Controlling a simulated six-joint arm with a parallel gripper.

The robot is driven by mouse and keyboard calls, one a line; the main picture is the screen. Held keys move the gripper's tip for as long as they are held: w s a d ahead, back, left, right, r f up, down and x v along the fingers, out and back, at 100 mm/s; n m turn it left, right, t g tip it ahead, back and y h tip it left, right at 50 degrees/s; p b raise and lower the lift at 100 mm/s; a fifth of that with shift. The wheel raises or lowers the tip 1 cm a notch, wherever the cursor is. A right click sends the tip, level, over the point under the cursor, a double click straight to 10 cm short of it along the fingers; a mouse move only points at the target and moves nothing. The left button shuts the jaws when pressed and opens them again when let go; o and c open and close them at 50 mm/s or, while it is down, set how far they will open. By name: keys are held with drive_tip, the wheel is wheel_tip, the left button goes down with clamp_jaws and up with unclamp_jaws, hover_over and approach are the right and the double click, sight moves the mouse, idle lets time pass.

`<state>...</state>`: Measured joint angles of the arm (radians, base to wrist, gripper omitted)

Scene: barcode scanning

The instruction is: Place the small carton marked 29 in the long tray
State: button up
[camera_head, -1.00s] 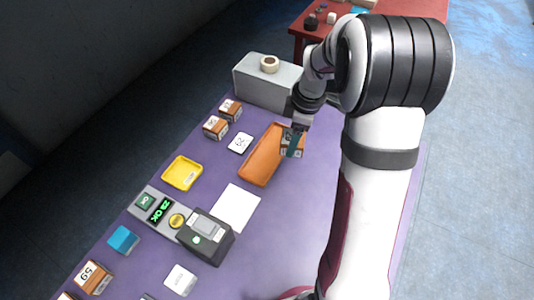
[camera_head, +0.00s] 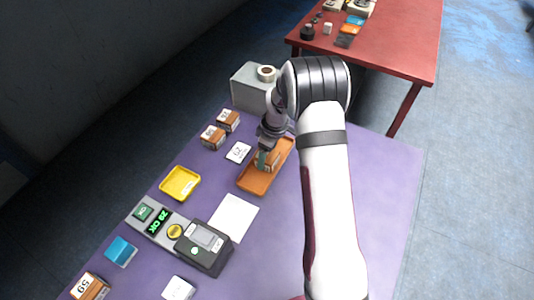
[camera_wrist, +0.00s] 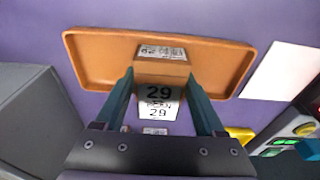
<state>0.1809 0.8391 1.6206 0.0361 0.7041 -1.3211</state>
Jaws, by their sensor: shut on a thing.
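The small carton marked 29 (camera_wrist: 160,72) is brown with white labels and sits between the two fingers of my gripper (camera_wrist: 159,82), which is shut on it. In the head view my gripper (camera_head: 264,152) points down, and the carton (camera_head: 268,160) is over the middle of the long tray (camera_head: 253,186). The tray is orange, shallow and empty apart from the carton. In the wrist view the tray (camera_wrist: 90,62) extends to both sides of the carton. I cannot tell whether the carton touches the tray floor.
A white card (camera_head: 238,152) and two small cartons (camera_head: 220,129) lie left of the tray. A grey block (camera_head: 248,88) stands behind it. The right of the purple table is clear.

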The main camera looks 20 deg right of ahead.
sight(273, 157)
drive_tip(key=o, duration=1.5)
drive_tip(key=shift+f, duration=0.1)
wheel_tip(273, 157, up, 12)
drive_tip(key=s+d, duration=0.1)
drive_tip(key=s+a+r+m, duration=0.45)
drive_tip(key=s+r, duration=0.25)
drive_tip(key=s, duration=0.3)
drive_tip(key=s+a+m, duration=0.1)
drive_tip(key=s+m, duration=0.2)
drive_tip(key=s, duration=0.4)
drive_tip(key=s+a+r+m+g, duration=0.1)
drive_tip(key=s+a+m, duration=0.1)
drive_tip(key=s, duration=0.5)
drive_tip(key=s+a+m, duration=0.2)
drive_tip(key=s+m, duration=0.3)
drive_tip(key=s, duration=0.3)
drive_tip(key=shift+s+a+r+y, duration=0.1)
drive_tip(key=shift+a+r+y, duration=0.05)
drive_tip(key=shift+a+y, duration=0.15)
